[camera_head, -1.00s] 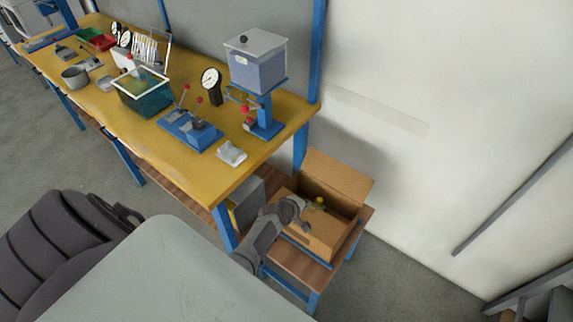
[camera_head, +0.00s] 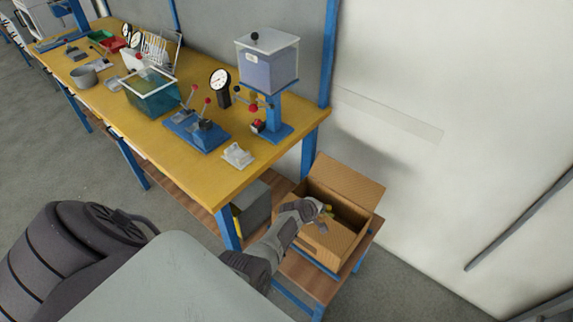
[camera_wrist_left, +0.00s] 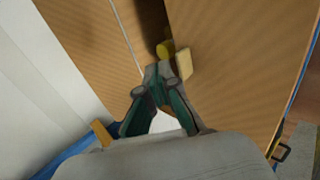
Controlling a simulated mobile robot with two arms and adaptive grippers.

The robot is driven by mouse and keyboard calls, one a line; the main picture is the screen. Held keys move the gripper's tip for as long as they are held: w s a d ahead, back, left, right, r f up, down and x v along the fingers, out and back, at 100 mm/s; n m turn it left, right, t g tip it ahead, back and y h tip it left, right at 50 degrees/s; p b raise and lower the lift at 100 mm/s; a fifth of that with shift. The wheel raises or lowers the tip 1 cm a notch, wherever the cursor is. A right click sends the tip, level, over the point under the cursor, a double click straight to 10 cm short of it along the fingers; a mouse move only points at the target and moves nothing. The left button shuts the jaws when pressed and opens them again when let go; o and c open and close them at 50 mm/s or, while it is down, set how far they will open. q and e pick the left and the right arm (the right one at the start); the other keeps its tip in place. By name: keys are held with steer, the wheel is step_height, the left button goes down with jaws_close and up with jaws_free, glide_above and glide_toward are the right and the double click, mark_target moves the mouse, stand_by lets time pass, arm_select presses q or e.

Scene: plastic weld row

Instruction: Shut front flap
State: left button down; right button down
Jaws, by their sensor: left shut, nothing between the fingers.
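The cardboard box (camera_head: 347,210) sits on a low wooden stand at the right end of the workbench. Its back flap (camera_head: 352,181) stands up, leaning away toward the wall. The cardboard on the near side, at the front flap (camera_head: 325,245), is partly hidden by my left arm. My left gripper (camera_head: 324,211) is shut and empty at the near edge of the box opening. In the left wrist view its fingertips (camera_wrist_left: 160,70) are together close over cardboard, beside a dark gap (camera_wrist_left: 153,25). Whether they touch is unclear. My right gripper is out of view.
A yellow item (camera_wrist_left: 165,50) shows near the fingertips. The low stand (camera_head: 372,233) is beside the yellow workbench (camera_head: 205,185), whose blue leg (camera_head: 228,228) stands left of my arm. A grey case (camera_head: 253,205) sits under the bench. Floor to the right is clear.

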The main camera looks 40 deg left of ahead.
arm_select(q)
steer(key=shift+w+f, duration=0.1)
steer(key=shift+f, duration=0.15)
stand_by(0.5)
steer(key=shift+r+p, duration=1.05)
steer(key=shift+r, duration=0.15)
step_height(320, 180, up, 13)
steer(key=p, duration=0.6)
steer(key=m+g+b, duration=0.2)
steer(key=m, duration=0.2)
glide_above(312, 236)
step_height(312, 236, down, 12)
steer(key=shift+f, duration=0.25)
steer(key=s+d+f+m+g+b, duration=0.2)
steer(key=s+f+m, duration=0.4)
steer(key=s+f, duration=0.8)
steer(key=s+f+m+g+b, duration=0.1)
steer(key=s+f+m, duration=0.2)
steer(key=s, duration=0.7)
steer(key=s+f+m+g+b, duration=0.1)
steer(key=s+f+m, duration=0.2)
steer(key=s, duration=0.8)
steer(key=s+d+f+m+g+b, duration=0.1)
steer(key=s+f+m, duration=0.3)
steer(key=s, duration=0.6)
steer(key=shift+s+f+g, duration=0.2)
steer(key=shift+f+g, duration=0.1)
steer(key=shift+g, duration=0.3)
